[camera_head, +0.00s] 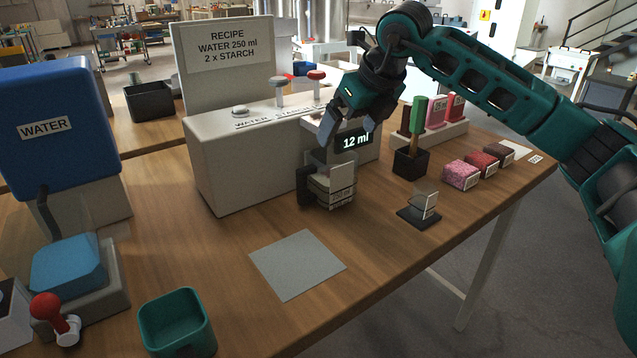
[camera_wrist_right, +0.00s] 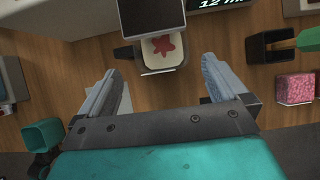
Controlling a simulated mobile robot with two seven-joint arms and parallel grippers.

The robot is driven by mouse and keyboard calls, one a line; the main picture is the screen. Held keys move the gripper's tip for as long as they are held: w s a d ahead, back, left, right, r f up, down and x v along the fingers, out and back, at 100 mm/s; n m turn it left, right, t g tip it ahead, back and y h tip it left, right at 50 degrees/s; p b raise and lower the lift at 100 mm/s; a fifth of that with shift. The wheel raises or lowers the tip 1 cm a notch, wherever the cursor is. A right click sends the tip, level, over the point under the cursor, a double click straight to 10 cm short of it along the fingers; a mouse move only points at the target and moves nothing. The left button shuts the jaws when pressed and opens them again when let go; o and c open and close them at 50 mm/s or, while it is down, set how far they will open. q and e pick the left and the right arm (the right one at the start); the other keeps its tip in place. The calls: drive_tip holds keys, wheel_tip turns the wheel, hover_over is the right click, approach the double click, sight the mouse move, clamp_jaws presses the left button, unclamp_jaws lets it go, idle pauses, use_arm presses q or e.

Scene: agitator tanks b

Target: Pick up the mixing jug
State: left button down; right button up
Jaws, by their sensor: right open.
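The mixing jug (camera_head: 341,186) is a pale, squarish vessel with a dark handle on its left and a printed label on its front. It stands upright on the table below the 12 ml display, in front of the white dispenser. In the right wrist view the jug (camera_wrist_right: 161,52) shows from above with a red star-like shape inside, partly covered by a dark block. My right gripper (camera_head: 345,106) is above the jug, apart from it. In its wrist view its open fingers (camera_wrist_right: 160,78) are empty, with the jug ahead between them. My left gripper is not in view.
The white dispenser (camera_head: 225,160) with its recipe board stands behind the jug. A black holder (camera_head: 411,163) and small ingredient blocks (camera_head: 461,175) are to the right. A grey mat (camera_head: 297,265) lies in front; a teal cup (camera_head: 177,325) is front left.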

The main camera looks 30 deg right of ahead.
sight(332, 153)
drive_tip(key=x, duration=0.9)
drive_tip(key=shift+w+f+b, duration=0.2)
drive_tip(key=shift+w+b, duration=0.15)
drive_tip(key=shift+b, duration=0.05)
drive_tip(key=shift+r, duration=0.1)
drive_tip(key=c, duration=1.4)
drive_tip(key=shift+r, duration=0.2)
drive_tip(key=shift+c, duration=0.2)
drive_tip(key=s+d+r+b, duration=0.1)
drive_tip(key=s+r, duration=0.2)
drive_tip(key=s, duration=1.4)
drive_tip(key=shift+s, duration=0.35)
